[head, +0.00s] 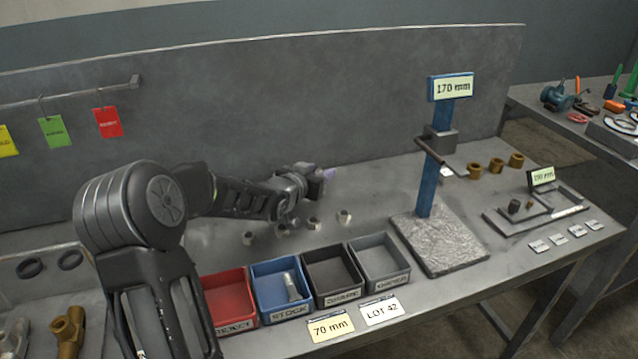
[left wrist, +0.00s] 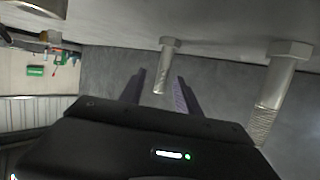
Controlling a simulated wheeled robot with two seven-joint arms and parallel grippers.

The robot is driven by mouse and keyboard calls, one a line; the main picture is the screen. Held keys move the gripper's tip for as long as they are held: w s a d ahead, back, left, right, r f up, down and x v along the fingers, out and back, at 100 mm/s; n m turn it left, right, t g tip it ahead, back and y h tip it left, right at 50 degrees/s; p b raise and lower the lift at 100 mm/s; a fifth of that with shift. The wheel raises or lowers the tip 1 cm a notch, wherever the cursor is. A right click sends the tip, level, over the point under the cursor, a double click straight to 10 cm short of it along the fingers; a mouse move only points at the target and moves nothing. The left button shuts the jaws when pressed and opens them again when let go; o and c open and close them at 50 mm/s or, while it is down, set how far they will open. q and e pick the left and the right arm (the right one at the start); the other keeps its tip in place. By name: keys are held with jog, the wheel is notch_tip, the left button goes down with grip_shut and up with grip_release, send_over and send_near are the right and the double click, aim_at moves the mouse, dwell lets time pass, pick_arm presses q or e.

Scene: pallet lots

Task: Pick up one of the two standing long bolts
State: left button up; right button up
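My left gripper (head: 326,174) reaches over the bench from the left, in front of the back panel. In the left wrist view its two purple fingers (left wrist: 160,84) are apart, and the gripper is open. That view is upside down. It shows a steel long bolt (left wrist: 165,66) with its hex head on the grey surface and its threaded end lined up between the fingers; contact cannot be told. A second, nearer long bolt (left wrist: 274,92) stands to the right, outside the fingers. In the head view the gripper hides part of this area. My right gripper is not in view.
Several small steel pieces (head: 313,222) stand in a row below the gripper. Red (head: 206,280), blue (head: 256,272), dark and grey bins line the front; a bolt (head: 291,285) lies in the blue one. A blue gauge post (head: 429,185) stands to the right, with bronze pieces (head: 496,165) behind.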

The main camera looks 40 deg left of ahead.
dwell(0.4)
pick_arm(q)
grip_shut()
dwell(0.5)
